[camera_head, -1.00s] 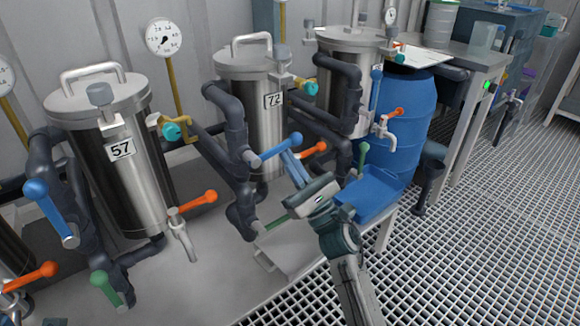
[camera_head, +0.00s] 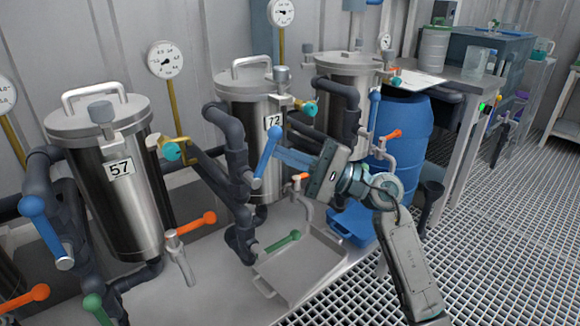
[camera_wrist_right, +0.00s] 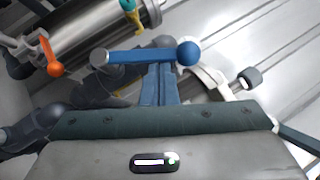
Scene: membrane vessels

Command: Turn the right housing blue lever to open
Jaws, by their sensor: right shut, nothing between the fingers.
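Three steel housings stand in a row: housing 57 (camera_head: 135,200) at left, housing 72 (camera_head: 258,110) in the middle, and a third housing (camera_head: 338,100) at right. The middle housing's blue lever (camera_head: 266,152) points up, tilted slightly right. My right gripper (camera_head: 283,154) is shut, its blue fingertips at the right side of this lever; it does not grip it. In the wrist view the lever (camera_wrist_right: 140,57) lies across the fingertips (camera_wrist_right: 160,72), seemingly touching. The right housing's blue lever (camera_head: 374,110) stands nearly upright, apart from the gripper. My left gripper is not in view.
A grey tray (camera_head: 300,272) lies on the bench. A blue barrel (camera_head: 405,130) stands behind my right arm. Grated floor lies open at right.

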